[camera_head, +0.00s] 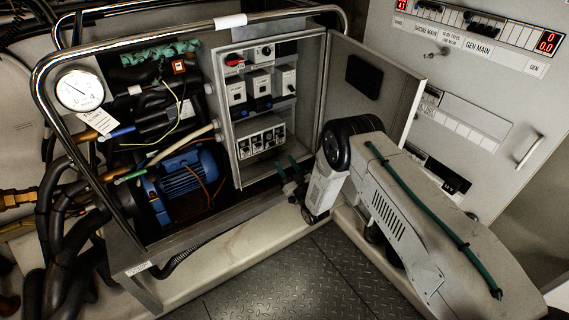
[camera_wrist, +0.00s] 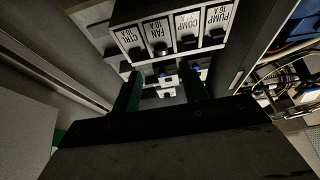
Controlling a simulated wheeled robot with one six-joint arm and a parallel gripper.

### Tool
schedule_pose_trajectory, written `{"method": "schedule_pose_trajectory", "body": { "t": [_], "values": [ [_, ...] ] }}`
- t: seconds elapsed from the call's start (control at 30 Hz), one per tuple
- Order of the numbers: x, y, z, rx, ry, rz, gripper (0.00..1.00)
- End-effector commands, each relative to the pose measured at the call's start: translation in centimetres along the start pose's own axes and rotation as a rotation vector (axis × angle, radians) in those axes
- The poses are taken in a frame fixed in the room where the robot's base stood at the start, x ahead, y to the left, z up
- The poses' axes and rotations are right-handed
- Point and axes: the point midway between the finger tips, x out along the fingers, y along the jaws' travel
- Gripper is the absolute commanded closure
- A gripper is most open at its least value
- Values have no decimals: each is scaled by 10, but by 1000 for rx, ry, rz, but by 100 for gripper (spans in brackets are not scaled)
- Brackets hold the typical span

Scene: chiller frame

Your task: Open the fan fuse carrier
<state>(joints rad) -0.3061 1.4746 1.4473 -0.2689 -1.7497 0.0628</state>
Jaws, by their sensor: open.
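The fuse block (camera_head: 262,137) is a pale box with several labelled carriers, low in the open electrical cabinet. In the wrist view the labels appear upside down. The fan fuse carrier (camera_wrist: 159,36) is marked FAN 10A, with a dark rounded handle at its lower edge, between the COMP carrier (camera_wrist: 187,30) and the CTRL carrier (camera_wrist: 131,42). It looks seated in the block. My gripper (camera_wrist: 161,72) is open and empty. Its green fingers point toward the block, apart from it, with the FAN handle roughly between their directions. In the head view my gripper (camera_head: 288,172) is below and right of the block.
The PUMP carrier (camera_wrist: 216,26) is at the row's right end in the wrist view. The open cabinet door (camera_head: 375,85) stands close to my arm. A red rotary switch (camera_head: 234,60) and relay boxes sit above the block. A blue motor (camera_head: 182,175) and pipes are at left.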

Motion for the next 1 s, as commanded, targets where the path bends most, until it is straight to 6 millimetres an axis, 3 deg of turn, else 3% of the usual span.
{"method": "schedule_pose_trajectory", "body": {
  "t": [0.17, 0.33, 0.5, 0.57, 1.0],
  "values": [
    [28, 4, -36, -10, 19, -4, 56],
    [40, 3, -58, -10, -157, -6, 56],
    [18, -2, -39, 0, -364, -3, 56],
    [17, -3, -33, 1, -388, -3, 56],
    [75, -3, -8, 0, -391, -4, 56]
  ]
}}
